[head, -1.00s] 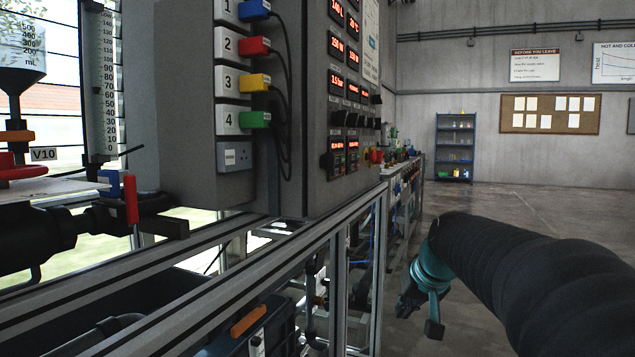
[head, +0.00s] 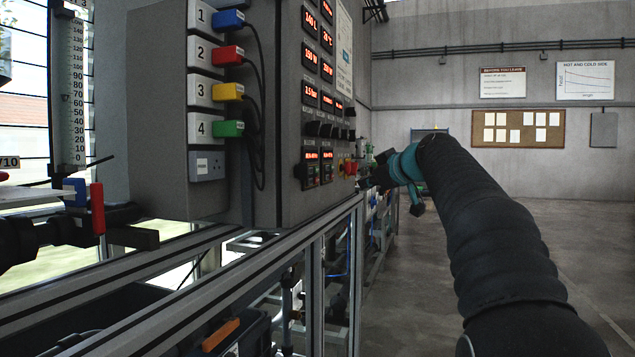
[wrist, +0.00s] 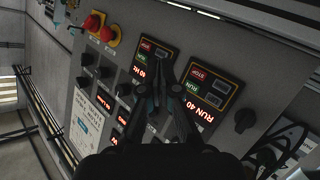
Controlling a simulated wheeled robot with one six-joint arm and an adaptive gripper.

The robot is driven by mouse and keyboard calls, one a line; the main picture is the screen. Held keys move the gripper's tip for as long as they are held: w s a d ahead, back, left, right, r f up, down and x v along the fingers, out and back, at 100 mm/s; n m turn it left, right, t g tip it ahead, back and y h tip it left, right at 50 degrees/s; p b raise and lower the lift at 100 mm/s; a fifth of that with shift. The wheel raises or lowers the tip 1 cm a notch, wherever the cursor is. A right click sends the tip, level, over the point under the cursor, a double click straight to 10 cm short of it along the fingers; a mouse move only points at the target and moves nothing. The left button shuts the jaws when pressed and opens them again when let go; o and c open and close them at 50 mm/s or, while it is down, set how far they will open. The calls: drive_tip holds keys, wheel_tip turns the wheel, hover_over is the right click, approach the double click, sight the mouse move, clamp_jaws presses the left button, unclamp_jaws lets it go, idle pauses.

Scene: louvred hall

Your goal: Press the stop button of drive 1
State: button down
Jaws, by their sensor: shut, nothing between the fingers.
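Two small drive units sit side by side on the grey panel: one (wrist: 216,92) reads "RUN 40" and the other (wrist: 146,66) is partly behind my gripper (wrist: 169,72) in the wrist view. Each has a red stop button, one on the right unit (wrist: 197,74) and one on the left unit (wrist: 147,46), with green run buttons below. I cannot read which unit is drive 1. My gripper is shut and empty in front of the panel, its tips over the area between the units. In the head view it (head: 370,181) is small and dark beside the panel's right edge.
Two red knobs on yellow (wrist: 91,23) (wrist: 110,37) sit left of the units in the wrist view, above several black knobs (wrist: 89,59). A larger black knob (wrist: 244,121) is to the right. The bench frame (head: 262,255) runs below the panel. The floor at right is open.

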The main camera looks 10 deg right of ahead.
sight(316, 180)
drive_tip(key=shift+n, duration=0.3)
drive_tip(key=w+a+p, duration=0.3)
drive_tip(key=w+a, duration=0.1)
drive_tip(key=a, duration=0.3)
drive_tip(key=shift+w+a, duration=0.2)
drive_tip(key=shift+a, duration=0.1)
drive_tip(key=shift+a, duration=0.15)
idle(1.6)
drive_tip(key=shift+w+a, duration=0.2)
drive_tip(key=shift+w+a, duration=0.15)
drive_tip(key=shift+a, duration=0.15)
idle(0.8)
idle(0.3)
drive_tip(key=shift+s+d+b, duration=0.35)
drive_tip(key=shift+s+d, duration=0.05)
drive_tip(key=shift+d, duration=0.25)
